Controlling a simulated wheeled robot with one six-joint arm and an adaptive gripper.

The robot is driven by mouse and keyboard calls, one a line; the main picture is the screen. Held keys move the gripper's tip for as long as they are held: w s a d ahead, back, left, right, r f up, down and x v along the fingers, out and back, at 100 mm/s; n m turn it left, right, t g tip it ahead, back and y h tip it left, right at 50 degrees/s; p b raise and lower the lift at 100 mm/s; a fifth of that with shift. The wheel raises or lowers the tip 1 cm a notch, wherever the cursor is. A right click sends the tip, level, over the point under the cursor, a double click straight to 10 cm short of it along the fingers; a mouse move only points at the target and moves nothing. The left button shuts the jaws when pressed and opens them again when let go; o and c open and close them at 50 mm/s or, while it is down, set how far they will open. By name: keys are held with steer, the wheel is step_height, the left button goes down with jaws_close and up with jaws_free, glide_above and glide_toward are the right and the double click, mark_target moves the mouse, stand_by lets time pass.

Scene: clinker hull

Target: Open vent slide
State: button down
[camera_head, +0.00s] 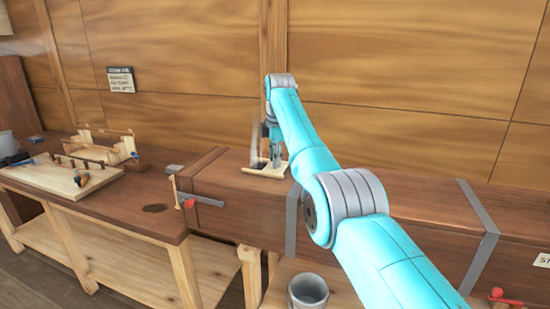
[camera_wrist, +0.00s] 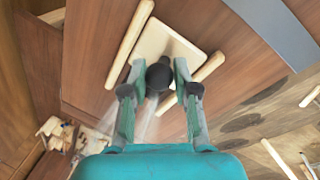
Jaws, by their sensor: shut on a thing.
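The vent slide is a pale flat plate (camera_wrist: 165,40) lying between two pale wooden rails (camera_wrist: 131,42) on top of the long brown wooden box (camera_head: 380,200). A dark round knob (camera_wrist: 159,76) stands on the plate. My gripper (camera_wrist: 158,80) is shut on this knob, one finger on each side. In the head view my gripper (camera_head: 275,156) points down at the slide, hiding part of it. White steam (camera_head: 255,138) rises beside my gripper; it also shows below the knob in the wrist view (camera_wrist: 148,122). The vent opening is not clearly visible.
Grey metal straps (camera_head: 478,238) wrap the box. A clamp with a red handle (camera_head: 188,204) sits at its left end. A workbench (camera_head: 120,215) with a pale board (camera_head: 55,180) stands left. A grey bucket (camera_head: 308,291) is below. The wood-panelled wall (camera_head: 180,60) is close behind.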

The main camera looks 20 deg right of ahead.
mark_target(278, 171)
steer(key=c, duration=0.9)
jaws_free()
steer(key=shift+d, duration=0.1)
steer(key=shift+o, duration=0.2)
step_height(278, 171, up, 12)
steer(key=s, duration=0.2)
steer(key=shift+s, duration=0.15)
steer(key=shift+f, duration=0.1)
